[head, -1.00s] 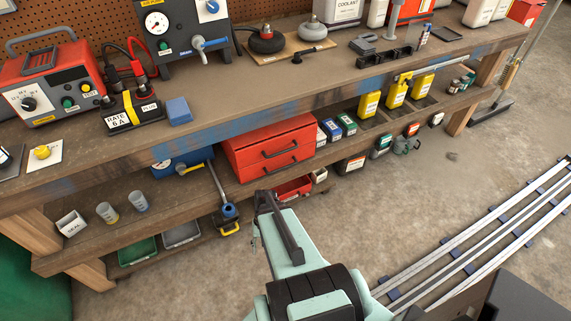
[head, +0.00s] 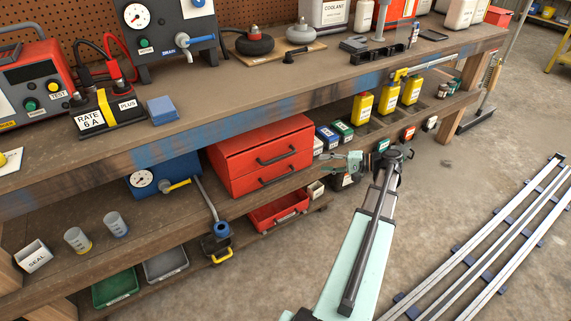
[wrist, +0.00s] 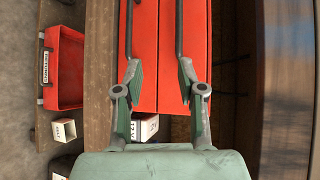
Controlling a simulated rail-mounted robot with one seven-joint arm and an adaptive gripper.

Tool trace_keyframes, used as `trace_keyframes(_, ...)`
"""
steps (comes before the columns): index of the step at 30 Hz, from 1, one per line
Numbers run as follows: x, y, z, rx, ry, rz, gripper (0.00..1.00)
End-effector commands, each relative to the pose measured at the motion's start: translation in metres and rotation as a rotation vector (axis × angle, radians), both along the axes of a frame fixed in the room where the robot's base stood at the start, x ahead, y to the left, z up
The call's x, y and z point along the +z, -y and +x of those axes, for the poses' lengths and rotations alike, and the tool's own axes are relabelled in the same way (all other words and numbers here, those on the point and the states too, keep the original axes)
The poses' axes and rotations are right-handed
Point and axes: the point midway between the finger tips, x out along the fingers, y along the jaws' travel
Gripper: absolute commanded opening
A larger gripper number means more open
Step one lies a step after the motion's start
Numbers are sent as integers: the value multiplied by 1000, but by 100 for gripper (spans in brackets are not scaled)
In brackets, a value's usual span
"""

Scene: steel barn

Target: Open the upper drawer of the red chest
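The red chest (head: 232,158) stands on the shelf below the bench, both drawers looking shut. Its upper drawer has a dark bar handle (head: 278,157); the lower drawer's handle (head: 278,179) is beneath. In the wrist view the chest is turned sideways: the upper drawer handle (wrist: 180,25) runs at the right, the lower drawer handle (wrist: 126,30) at the left. My gripper (head: 328,160) is just right of the chest, pointing towards it. In the wrist view my gripper (wrist: 159,72) is open and empty, its fingertips near the handles' near ends. Contact cannot be told.
The bench edge (head: 200,145) overhangs the chest. A red tray (head: 279,212) sits below it, and small boxes (head: 342,131) and yellow bottles (head: 362,104) stand to its right. A blue gauge unit (head: 150,178) stands left.

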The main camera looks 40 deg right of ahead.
Motion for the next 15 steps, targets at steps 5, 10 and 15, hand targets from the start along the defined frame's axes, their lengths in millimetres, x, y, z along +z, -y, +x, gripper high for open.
trace_keyframes(5, 20, -8, 1, 40, 93, 44, 39)
trace_keyframes(10, 19, -17, 9, 54, 99, 45, 39)
trace_keyframes(15, 15, -33, 29, 54, 97, 45, 39)
